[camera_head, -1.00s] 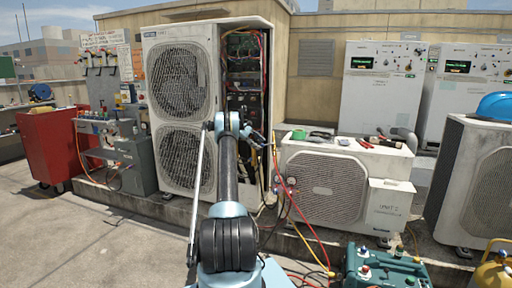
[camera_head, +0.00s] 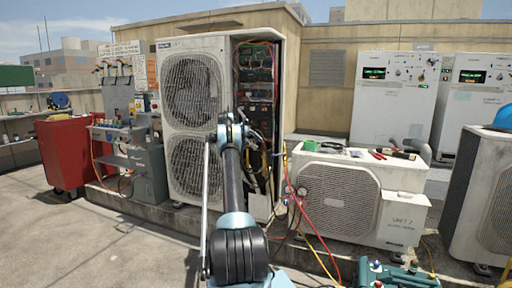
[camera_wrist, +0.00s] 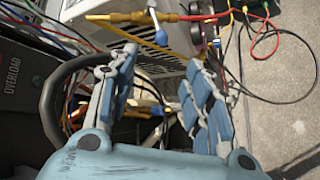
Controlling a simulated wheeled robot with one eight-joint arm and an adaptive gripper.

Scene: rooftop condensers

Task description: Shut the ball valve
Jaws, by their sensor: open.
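A lever with a blue tip (camera_wrist: 161,38) hangs down from the line there. My gripper (camera_wrist: 160,66) is open and empty, its two blue-padded fingers spread below the lever and apart from it. In the head view my gripper (camera_head: 246,133) is small, in front of the tall condenser's open side. I cannot make out the valve in the head view.
The tall condenser (camera_head: 189,140) with exposed wiring stands behind my arm. A low condenser (camera_head: 335,200) with tools on top is to the right. Red and yellow hoses (camera_head: 318,238) and dark cables hang near my gripper. A red cabinet (camera_head: 72,152) stands left; floor at left front is clear.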

